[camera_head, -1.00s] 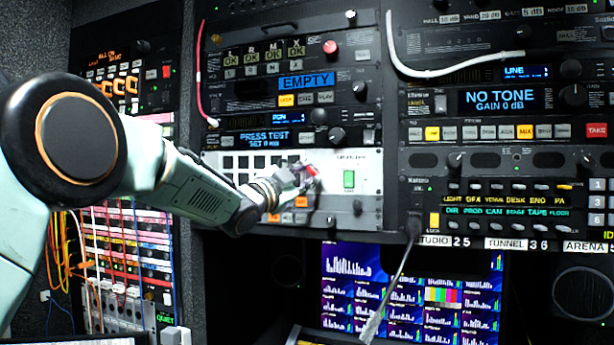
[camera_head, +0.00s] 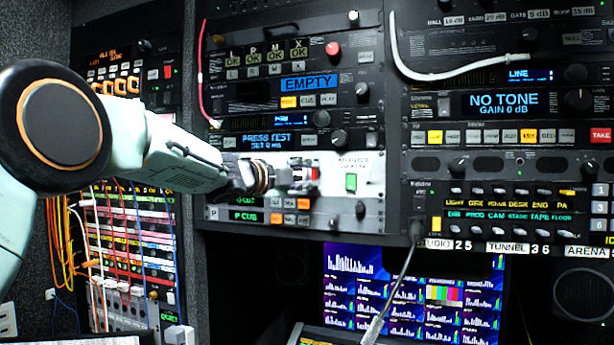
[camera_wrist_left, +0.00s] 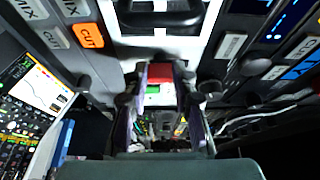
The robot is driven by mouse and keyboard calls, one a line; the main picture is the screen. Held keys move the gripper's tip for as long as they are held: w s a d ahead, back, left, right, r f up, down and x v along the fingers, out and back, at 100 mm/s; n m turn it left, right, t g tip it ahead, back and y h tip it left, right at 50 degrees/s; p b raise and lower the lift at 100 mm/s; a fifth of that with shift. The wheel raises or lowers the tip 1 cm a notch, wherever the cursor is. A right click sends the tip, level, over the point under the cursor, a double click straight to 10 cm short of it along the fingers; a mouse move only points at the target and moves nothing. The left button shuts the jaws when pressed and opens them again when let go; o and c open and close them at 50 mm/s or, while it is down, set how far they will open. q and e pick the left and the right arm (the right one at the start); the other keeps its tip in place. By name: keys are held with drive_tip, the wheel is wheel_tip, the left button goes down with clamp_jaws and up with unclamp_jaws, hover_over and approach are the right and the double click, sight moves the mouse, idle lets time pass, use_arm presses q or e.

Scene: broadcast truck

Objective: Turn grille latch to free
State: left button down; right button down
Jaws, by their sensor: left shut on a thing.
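The fingers and wrist hide part of the panel and the latch's base. I cannot read the latch's exact turn angle. My right gripper is not in view.
A grey cable (camera_head: 392,290) hangs in front of the monitor (camera_head: 345,262). Colored patch cables hang at left.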

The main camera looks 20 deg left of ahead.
use_arm(q)
drive_tip(key=shift+d+f+m, duration=0.15)
drive_tip(key=shift+f+m, duration=0.1)
drive_tip(key=shift+m, duration=0.05)
drive_tip(key=c, duration=1.5)
unclamp_jaws()
drive_tip(key=o, duration=0.4)
drive_tip(key=shift+s+r, duration=0.2)
drive_tip(key=shift+r, duration=0.05)
drive_tip(key=shift+w, duration=0.1)
drive_tip(key=shift+s+a, duration=0.3)
drive_tip(key=v, duration=1.1)
drive_tip(key=shift+s+d+r, duration=0.1)
drive_tip(key=shift+s+r, duration=0.05)
drive_tip(key=shift+s, duration=0.1)
drive_tip(key=shift+w, duration=0.1)
